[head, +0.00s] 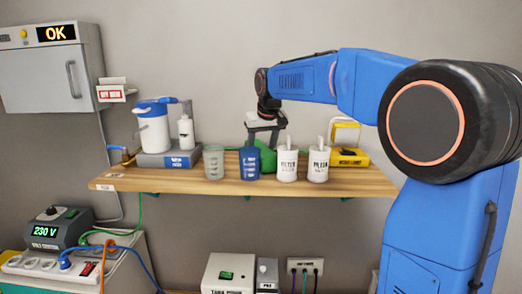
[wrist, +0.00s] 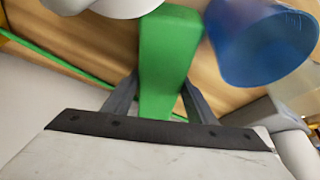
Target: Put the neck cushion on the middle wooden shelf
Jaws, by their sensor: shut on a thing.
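The green neck cushion (head: 265,158) is at the wooden shelf (head: 220,184), partly hidden behind the blue cup and a white pot. My gripper (head: 264,142) comes down on it from above. In the wrist view the cushion (wrist: 168,50) is a green block between the two dark fingers of my gripper (wrist: 157,100), which are shut on it. The wooden surface (wrist: 110,50) lies behind it. I cannot tell whether the cushion touches the shelf.
A clear cup (head: 214,162), the blue cup (head: 249,163) and two white pots (head: 287,165) (head: 318,165) stand along the front. A white canister (head: 153,128) is at the left and a yellow box (head: 352,157) at the right. The shelf's front left is clear.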

